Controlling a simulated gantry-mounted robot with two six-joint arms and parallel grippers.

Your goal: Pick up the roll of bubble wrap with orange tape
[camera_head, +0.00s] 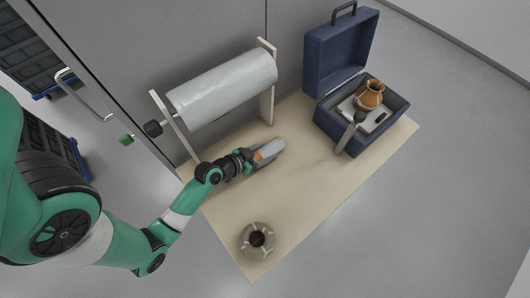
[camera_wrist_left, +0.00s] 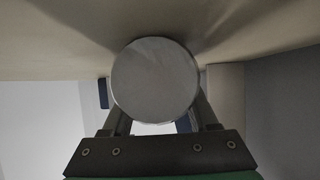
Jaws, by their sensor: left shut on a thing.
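The roll of bubble wrap (camera_head: 272,147) is a pale grey cylinder with orange tape, low over or on the table below the large mounted roll. My left gripper (camera_head: 256,157) is shut around the roll near its orange tape. In the left wrist view the round grey end of the roll (camera_wrist_left: 155,78) sits between the two fingers, close to the table. I cannot tell whether the roll touches the table. My right gripper is not in view.
A large whitish roll (camera_head: 225,88) hangs on a wooden stand at the table's back. An open blue case (camera_head: 338,138) holds an orange-brown vase (camera_head: 370,95). A grey ring-shaped object (camera_head: 258,253) with a dark centre is at the front corner. The beige table (camera_head: 310,185) is clear in the middle.

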